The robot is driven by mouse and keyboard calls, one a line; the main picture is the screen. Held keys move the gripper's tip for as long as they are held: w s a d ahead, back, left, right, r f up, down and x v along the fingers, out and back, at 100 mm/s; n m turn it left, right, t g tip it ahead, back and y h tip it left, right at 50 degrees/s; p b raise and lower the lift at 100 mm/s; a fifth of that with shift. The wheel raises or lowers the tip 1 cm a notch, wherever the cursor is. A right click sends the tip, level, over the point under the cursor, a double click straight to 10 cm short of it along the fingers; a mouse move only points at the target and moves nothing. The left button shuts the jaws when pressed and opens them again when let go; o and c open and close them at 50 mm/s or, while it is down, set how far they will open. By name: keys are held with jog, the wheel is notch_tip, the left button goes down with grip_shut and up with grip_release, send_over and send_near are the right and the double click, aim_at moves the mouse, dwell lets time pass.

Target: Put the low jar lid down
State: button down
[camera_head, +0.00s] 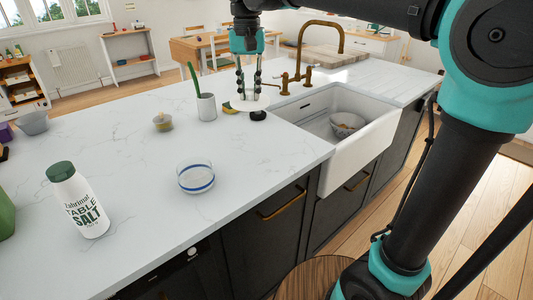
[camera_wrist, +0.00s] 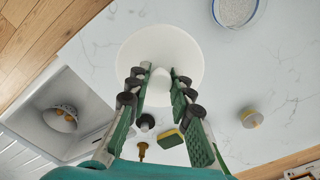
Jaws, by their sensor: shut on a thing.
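The lid (camera_wrist: 160,45) is a white round disc with a small pale knob in its middle. My gripper (camera_wrist: 158,82) is shut on that knob in the wrist view, with a dark-padded finger on each side. In the head view my gripper (camera_head: 248,88) points down over the far part of the counter, left of the sink, and the lid shows pale below its fingertips. I cannot tell whether the lid touches the counter. A low round glass jar with a blue band (camera_head: 195,177) stands open on the counter nearer the camera; it also shows in the wrist view (camera_wrist: 238,12).
A sponge (camera_wrist: 170,139) and a black round thing (camera_wrist: 147,121) lie near the lid. A grey cup (camera_head: 206,107), a small yellowish container (camera_head: 162,122) and a salt bottle (camera_head: 80,203) stand on the counter (camera_head: 130,150). The sink (camera_head: 345,150) holds a bowl (camera_head: 346,123).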

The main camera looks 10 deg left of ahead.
jog(key=f, duration=2)
jog(key=shift+w+d, duration=0.15)
jog(key=shift+d, duration=0.05)
jog(key=shift+f, duration=0.15)
jog(key=c, duration=1.3)
grip_release()
jog(key=shift+c, duration=0.2)
notch_tip(320, 180, up, 12)
